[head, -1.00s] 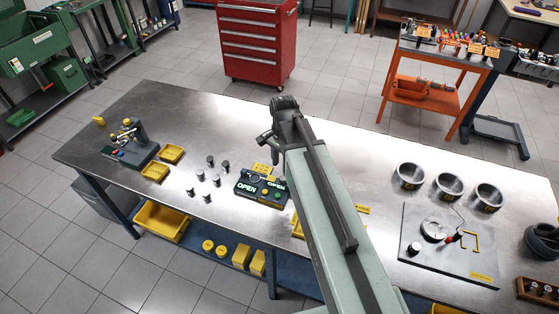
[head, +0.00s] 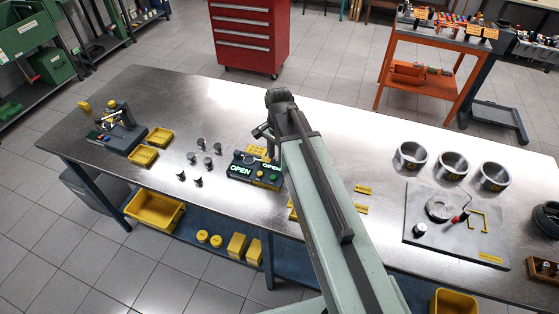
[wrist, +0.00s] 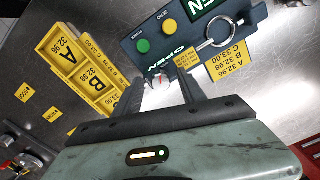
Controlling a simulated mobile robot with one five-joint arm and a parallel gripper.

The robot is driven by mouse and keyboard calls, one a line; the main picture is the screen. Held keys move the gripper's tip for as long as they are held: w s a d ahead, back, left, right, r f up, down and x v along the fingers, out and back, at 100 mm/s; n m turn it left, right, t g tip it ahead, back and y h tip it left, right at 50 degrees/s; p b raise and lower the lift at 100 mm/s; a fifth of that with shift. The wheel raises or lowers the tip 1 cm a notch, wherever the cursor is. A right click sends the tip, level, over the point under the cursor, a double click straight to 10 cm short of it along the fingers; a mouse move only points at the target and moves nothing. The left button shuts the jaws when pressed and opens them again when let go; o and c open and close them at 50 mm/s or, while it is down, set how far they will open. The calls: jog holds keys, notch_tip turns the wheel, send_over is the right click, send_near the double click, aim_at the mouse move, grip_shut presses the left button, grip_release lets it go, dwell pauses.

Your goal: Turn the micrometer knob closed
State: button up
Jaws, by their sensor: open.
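A dark control box (head: 238,163) stands mid-table with lit green OPEN signs, a green and a yellow button. The wrist view shows this box (wrist: 188,30) with a silver ring-shaped piece (wrist: 220,38) that has a short bar. I cannot tell for certain which part is the micrometer knob. A stand on a dark base (head: 117,137) with a yellow top knob is at the table's left. My gripper (wrist: 168,84) is open, its two dark fingers pointing at the box's near edge, with a small red-and-silver part between or beyond them. In the head view my gripper (head: 268,130) is beside the box, partly hidden by my arm.
Several small metal cylinders (head: 201,143) stand left of the box. Yellow trays (head: 158,136) lie farther left. A yellow sorting tray marked A and B (wrist: 73,62) is in the wrist view. Three metal rings (head: 410,157) and a grey plate (head: 470,250) are at the right.

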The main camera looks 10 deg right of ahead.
grip_shut()
jog(key=shift+d, duration=0.2)
jog(key=shift+s+a, duration=0.1)
